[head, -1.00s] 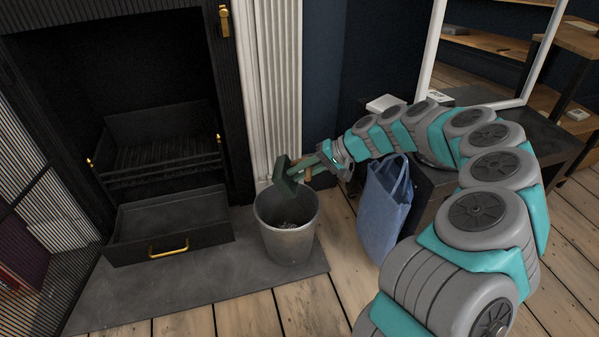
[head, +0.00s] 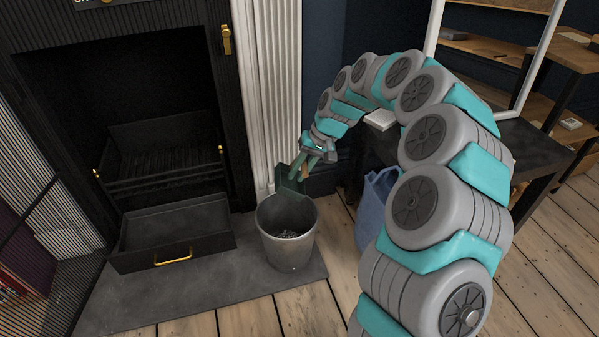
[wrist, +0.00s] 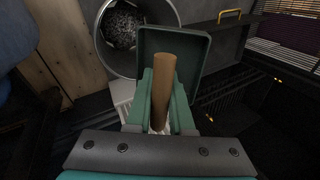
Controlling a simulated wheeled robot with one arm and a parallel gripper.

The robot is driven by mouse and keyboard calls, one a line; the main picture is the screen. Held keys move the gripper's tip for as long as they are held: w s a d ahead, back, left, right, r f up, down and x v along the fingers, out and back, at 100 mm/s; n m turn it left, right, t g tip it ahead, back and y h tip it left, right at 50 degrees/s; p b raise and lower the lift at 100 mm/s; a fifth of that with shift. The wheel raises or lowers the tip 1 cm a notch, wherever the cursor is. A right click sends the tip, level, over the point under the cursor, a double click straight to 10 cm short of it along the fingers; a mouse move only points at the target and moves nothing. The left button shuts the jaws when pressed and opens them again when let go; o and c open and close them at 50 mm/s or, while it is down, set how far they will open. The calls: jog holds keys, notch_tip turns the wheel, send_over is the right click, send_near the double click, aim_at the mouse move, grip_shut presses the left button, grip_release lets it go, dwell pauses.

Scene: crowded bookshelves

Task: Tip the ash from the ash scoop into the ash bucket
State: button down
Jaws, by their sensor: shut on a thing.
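The ash scoop (head: 292,180) is a dark green pan with a brown wooden handle (wrist: 163,85). My gripper (head: 309,168) is shut on the handle; its green fingers lie on both sides of it in the wrist view. The scoop hangs steeply tilted, pan down, at the back rim of the ash bucket (head: 287,250). I cannot tell whether it touches the rim. No ash shows on the visible part of the pan (wrist: 175,45). The bucket is grey metal and stands upright on the hearth. Grey ash (wrist: 122,27) lies in its bottom.
A black fireplace with an open ash drawer (head: 172,253) and brass handle is left of the bucket. A white fluted column (head: 268,100) stands behind it. A blue bag (head: 372,205) and a dark table (head: 535,150) are to the right. Wooden floor lies in front.

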jog(key=r+h+p, duration=0.1)
jog(key=a+r+n+h+p, duration=0.1)
jog(key=h, duration=0.1)
jog(key=r+h+p, duration=0.1)
jog(key=r, duration=0.1)
jog(key=shift+w+a, duration=0.1)
jog(key=shift+a, duration=0.15)
jog(key=shift+a+r+n+t+h+p, duration=0.15)
jog(key=shift+a+r+n+h+p, duration=0.2)
jog(key=shift+a+r+h+p, duration=0.35)
jog(key=shift+a+r+n+t+h+p, duration=0.15)
jog(key=shift+a+r+n+h+p, duration=0.2)
jog(key=shift+h, duration=0.55)
jog(key=shift+d+f, duration=0.1)
jog(key=shift+d, duration=0.1)
